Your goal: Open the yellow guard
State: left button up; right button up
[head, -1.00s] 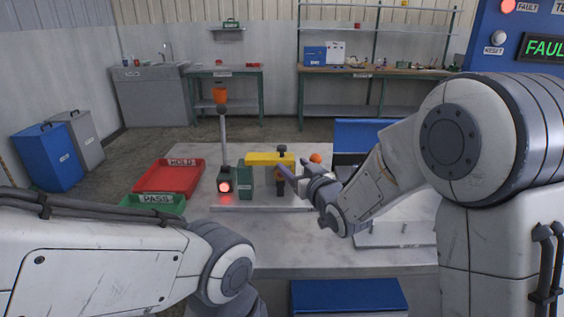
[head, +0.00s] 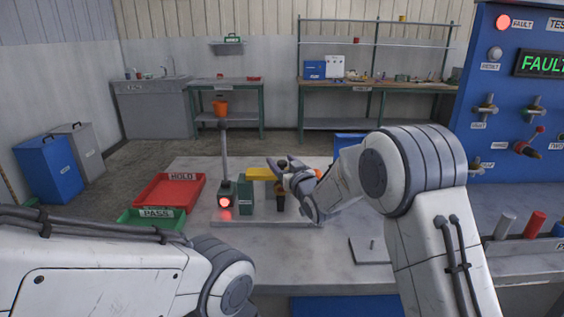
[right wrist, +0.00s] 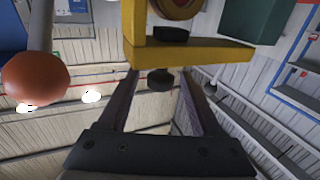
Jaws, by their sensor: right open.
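The yellow guard (head: 258,172) is a yellow bar on the bench fixture, beside a dark green block (head: 245,197). My right gripper (head: 281,164) is at the guard's right end, open, and partly hides it. In the right wrist view, the guard (right wrist: 200,52) lies across the picture just beyond the open fingers (right wrist: 158,82). A black knob (right wrist: 160,80) on the guard shows between the fingertips, with no clear contact visible. My left arm comes in from the left, but its gripper is out of view.
A lit red lamp (head: 225,202) stands left of the green block, near a post with an orange top (head: 221,106). An orange ball (right wrist: 35,77) is close beside my right gripper. Red (head: 168,192) and green (head: 152,216) trays lie left. A blue FAULT panel (head: 520,90) stands right.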

grip_shut()
dwell(1.4)
